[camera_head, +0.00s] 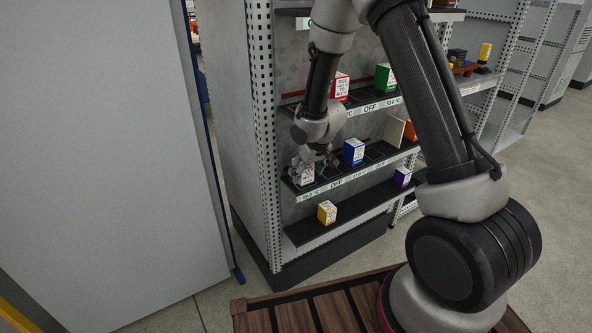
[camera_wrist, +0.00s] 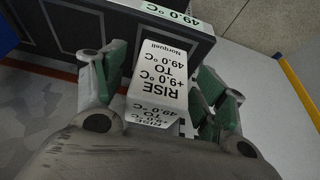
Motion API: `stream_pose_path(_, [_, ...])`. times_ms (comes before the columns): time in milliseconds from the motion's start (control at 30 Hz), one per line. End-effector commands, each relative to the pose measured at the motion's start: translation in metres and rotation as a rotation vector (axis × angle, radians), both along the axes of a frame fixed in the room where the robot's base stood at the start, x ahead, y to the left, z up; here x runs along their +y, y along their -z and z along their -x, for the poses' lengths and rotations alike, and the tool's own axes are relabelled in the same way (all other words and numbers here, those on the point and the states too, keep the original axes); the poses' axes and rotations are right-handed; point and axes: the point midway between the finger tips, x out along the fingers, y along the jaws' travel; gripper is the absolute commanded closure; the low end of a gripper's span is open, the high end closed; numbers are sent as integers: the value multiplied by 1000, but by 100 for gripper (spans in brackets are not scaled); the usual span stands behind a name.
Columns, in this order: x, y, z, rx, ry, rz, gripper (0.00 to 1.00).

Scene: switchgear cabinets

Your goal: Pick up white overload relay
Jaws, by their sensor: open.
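The white overload relay (camera_wrist: 158,80) is a white box with printed text, "RISE +9.0 °C TO 49.0 °C", in the wrist view. It stands on the middle shelf at its left end, and in the head view the relay (camera_head: 307,176) is partly hidden by my gripper. My gripper (camera_wrist: 165,85) is open, with one green-padded finger on each side of the relay. Whether the pads touch it I cannot tell. In the head view my gripper (camera_head: 312,160) reaches down over the relay.
A blue box (camera_head: 353,152) stands to the right on the same shelf. A yellow box (camera_head: 326,212) is on the shelf below. A red box (camera_head: 340,86) and a green box (camera_head: 384,77) are above. A perforated post (camera_head: 266,120) rises close on the left.

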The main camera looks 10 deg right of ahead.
Motion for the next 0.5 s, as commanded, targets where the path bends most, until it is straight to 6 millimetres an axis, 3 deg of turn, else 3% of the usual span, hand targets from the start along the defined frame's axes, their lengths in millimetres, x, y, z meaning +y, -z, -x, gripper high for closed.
stream_pose_path(233, [-2,3,-1,-1,-1,-1,29])
stream_pose_path(500, [-2,3,-1,-1,-1,-1,76])
